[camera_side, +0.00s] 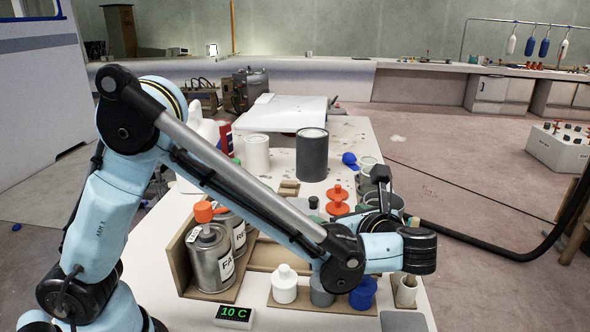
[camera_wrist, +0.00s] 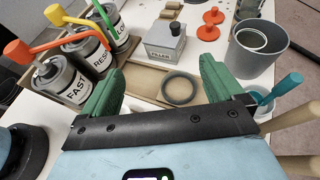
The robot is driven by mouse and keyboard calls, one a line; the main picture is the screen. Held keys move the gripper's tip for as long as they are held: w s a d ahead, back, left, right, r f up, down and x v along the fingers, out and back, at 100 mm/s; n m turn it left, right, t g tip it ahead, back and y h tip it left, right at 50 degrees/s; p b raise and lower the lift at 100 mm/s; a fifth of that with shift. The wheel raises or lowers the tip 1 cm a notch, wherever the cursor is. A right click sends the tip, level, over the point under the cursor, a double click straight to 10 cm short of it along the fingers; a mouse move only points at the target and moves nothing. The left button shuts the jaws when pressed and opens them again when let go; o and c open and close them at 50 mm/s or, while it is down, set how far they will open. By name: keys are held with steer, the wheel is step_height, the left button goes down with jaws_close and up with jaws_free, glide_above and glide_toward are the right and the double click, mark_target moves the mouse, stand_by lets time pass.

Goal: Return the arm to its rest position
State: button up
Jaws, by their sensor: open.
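My gripper (camera_wrist: 160,86) shows in the wrist view with its two green fingers spread apart. Nothing is between the fingertips in that view; a dark ring (camera_wrist: 180,88) lies on the wooden board beyond them. In the side view my arm reaches across the bench from the left, bent at the elbow, with its wrist low over the right side of the bench. The fingers are mostly hidden there behind the wrist.
Labelled cans (camera_wrist: 65,80) with coloured handles stand left of my gripper; they also show in the side view (camera_side: 211,262). A grey filler box (camera_wrist: 165,42), orange discs (camera_wrist: 208,33) and a grey pot (camera_wrist: 254,50) stand ahead. Small bottles (camera_side: 285,285) stand near the wrist.

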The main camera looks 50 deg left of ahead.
steer(key=shift+w+d+r+m+t+h, duration=0.1)
steer(key=shift+w+d+r+m+t, duration=0.15)
steer(key=shift+w, duration=0.25)
steer(key=shift+w+d+r+m+t+h, duration=0.1)
steer(key=shift+w+d+r+m+t, duration=0.1)
steer(key=shift+w, duration=0.25)
steer(key=shift+w+d+r+m+t+h, duration=0.15)
steer(key=shift+w+d+r, duration=0.1)
steer(key=shift+w, duration=0.25)
steer(key=shift+s, duration=0.1)
